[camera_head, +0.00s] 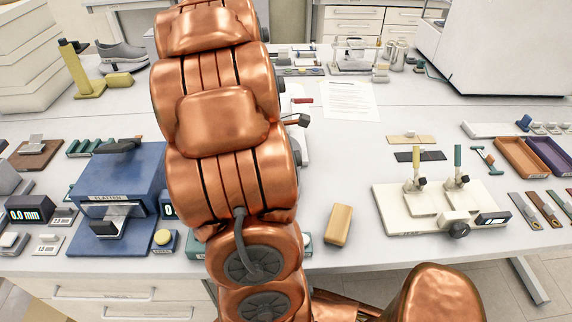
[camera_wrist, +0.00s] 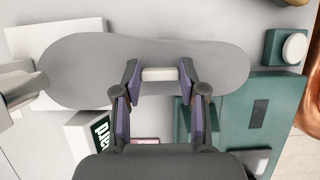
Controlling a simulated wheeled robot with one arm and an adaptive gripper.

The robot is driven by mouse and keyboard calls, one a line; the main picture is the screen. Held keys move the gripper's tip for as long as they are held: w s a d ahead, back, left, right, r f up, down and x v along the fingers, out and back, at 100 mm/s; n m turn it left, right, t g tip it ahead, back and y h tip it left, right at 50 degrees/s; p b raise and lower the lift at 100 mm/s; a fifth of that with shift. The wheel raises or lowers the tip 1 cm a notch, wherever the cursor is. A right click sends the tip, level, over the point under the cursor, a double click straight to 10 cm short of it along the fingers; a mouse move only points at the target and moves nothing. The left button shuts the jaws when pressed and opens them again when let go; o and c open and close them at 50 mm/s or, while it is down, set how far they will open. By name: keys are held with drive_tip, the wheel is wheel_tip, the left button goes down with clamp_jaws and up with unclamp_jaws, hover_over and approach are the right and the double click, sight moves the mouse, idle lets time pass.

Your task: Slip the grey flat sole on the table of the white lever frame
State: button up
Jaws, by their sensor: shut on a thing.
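The grey flat sole (camera_wrist: 85,70) lies across the upper part of the wrist view, its broad face towards the camera. My gripper (camera_wrist: 160,75) is shut on the short white grip (camera_wrist: 158,74) at the sole's near edge. In the head view my copper arm hides the gripper and the sole. A white body with a dark-knobbed lever (camera_head: 297,121) shows partly behind my arm; it may be the white lever frame. In the wrist view white parts (camera_wrist: 62,38) show beyond the sole; the sole covers much of them, and I cannot tell whether they touch.
A blue platen device (camera_head: 120,185) stands left of my arm. A tan block (camera_head: 338,225) lies to its right. A cream two-lever fixture (camera_head: 400,222) stands further right. A green device (camera_wrist: 238,125) shows below the sole's right end. A paper sheet (camera_head: 348,99) lies behind.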

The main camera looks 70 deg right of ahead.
drive_tip(key=shift+w+d+p, duration=0.2)
drive_tip(key=shift+w+d, duration=0.15)
drive_tip(key=shift+d, duration=0.4)
drive_tip(key=shift+w+d+p, duration=0.2)
drive_tip(key=shift+w+d, duration=0.1)
drive_tip(key=shift+d, duration=0.45)
drive_tip(key=shift+f+b, duration=0.35)
drive_tip(key=shift+f, duration=0.35)
drive_tip(key=shift+f, duration=0.1)
drive_tip(key=o, duration=1.3)
drive_tip(key=shift+o, duration=0.2)
drive_tip(key=v, duration=1.2)
